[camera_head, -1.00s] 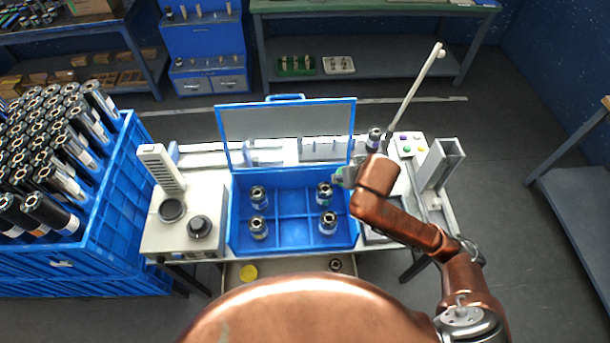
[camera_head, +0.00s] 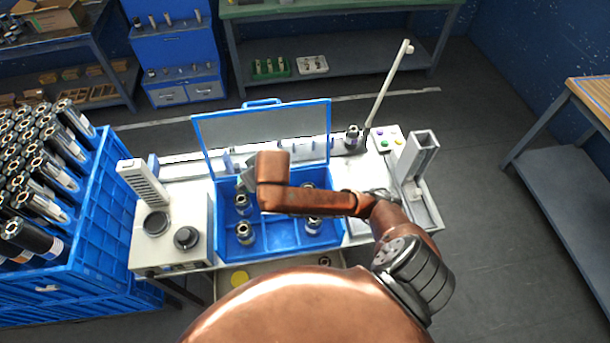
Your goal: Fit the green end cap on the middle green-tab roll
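My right arm reaches in from the right over the blue compartment box (camera_head: 272,246). Its gripper (camera_head: 246,182) is above the box's left back compartment, close to a short dark roll piece (camera_head: 242,204); I cannot tell whether they touch. The fingers are small and partly hidden by the wrist. Other such pieces stand upright in the front left compartment (camera_head: 245,234) and on the right (camera_head: 313,224), the latter partly under my arm. I cannot make out a green end cap or a green tab on any roll. My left gripper is out of view.
The box's clear lid (camera_head: 262,137) stands open behind it. A grey device with two round seats (camera_head: 180,215) is at left, beside a blue crate (camera_head: 95,215) of black rolls. A post, a button panel (camera_head: 386,137) and a grey upright channel (camera_head: 418,160) stand at right.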

